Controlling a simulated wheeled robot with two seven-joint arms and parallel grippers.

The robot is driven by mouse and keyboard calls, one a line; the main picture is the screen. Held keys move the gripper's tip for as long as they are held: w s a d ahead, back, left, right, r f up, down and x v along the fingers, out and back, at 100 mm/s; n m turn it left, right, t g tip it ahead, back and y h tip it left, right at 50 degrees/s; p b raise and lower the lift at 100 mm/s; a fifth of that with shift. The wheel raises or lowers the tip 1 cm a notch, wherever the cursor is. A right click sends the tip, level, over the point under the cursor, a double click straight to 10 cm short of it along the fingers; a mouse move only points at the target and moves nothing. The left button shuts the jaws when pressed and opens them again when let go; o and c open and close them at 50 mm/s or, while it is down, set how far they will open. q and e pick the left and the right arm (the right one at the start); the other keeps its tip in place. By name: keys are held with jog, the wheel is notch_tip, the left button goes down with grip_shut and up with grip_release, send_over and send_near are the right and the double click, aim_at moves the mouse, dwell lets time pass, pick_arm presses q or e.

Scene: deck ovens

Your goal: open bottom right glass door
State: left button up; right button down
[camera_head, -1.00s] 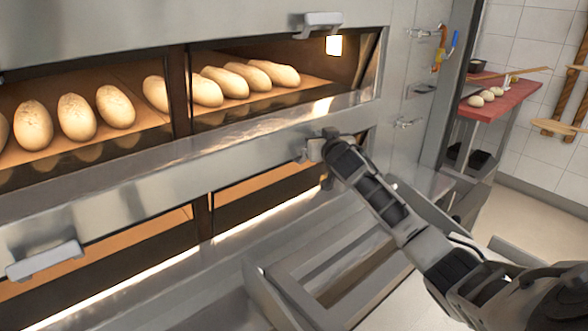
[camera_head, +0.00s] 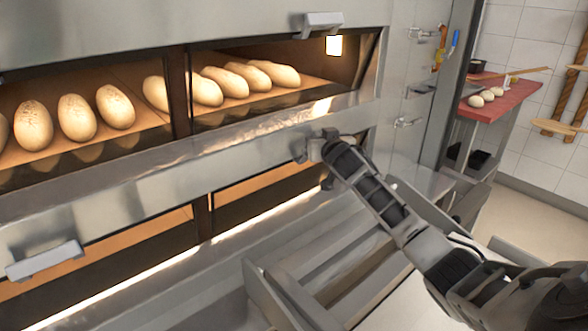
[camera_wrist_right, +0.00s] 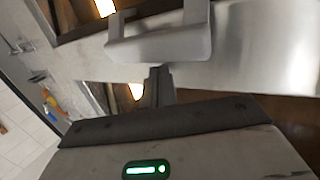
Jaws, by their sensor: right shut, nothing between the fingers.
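The bottom right glass door (camera_head: 265,199) is the lower oven window on the right in the head view, dark with an orange glow behind it. It looks shut. A grey bar handle (camera_head: 303,150) is at its upper edge, partly covered by my right gripper (camera_head: 318,148). In the right wrist view, the handle (camera_wrist_right: 165,42) is large and close, and my right gripper's fingers (camera_wrist_right: 158,84) are shut and empty just by its edge. I cannot tell whether they touch it. My left gripper is not in view.
The upper deck holds several loaves (camera_head: 245,80) behind glass, with a handle (camera_head: 318,24) above it. Another handle (camera_head: 44,260) is at the lower left. A red-topped table (camera_head: 500,100) with dough stands right of the oven; open floor (camera_head: 535,220) lies in front.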

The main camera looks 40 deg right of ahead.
dwell(0.5)
jog(key=shift+s+f+b, duration=0.15)
jog(key=shift+f+b, duration=0.5)
jog(key=shift+f, duration=0.25)
jog(key=shift+s+f+b, duration=0.1)
jog(key=shift+f+b, duration=0.5)
jog(key=shift+f, duration=0.25)
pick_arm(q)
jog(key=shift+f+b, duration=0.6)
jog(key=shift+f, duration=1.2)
pick_arm(e)
jog(key=shift+w+f, duration=0.1)
jog(key=shift+f, duration=0.95)
pick_arm(q)
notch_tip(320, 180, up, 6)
jog(key=p, duration=0.6)
pick_arm(e)
jog(key=r+v, duration=0.1)
jog(key=v, duration=0.6)
jog(key=shift+r, duration=0.35)
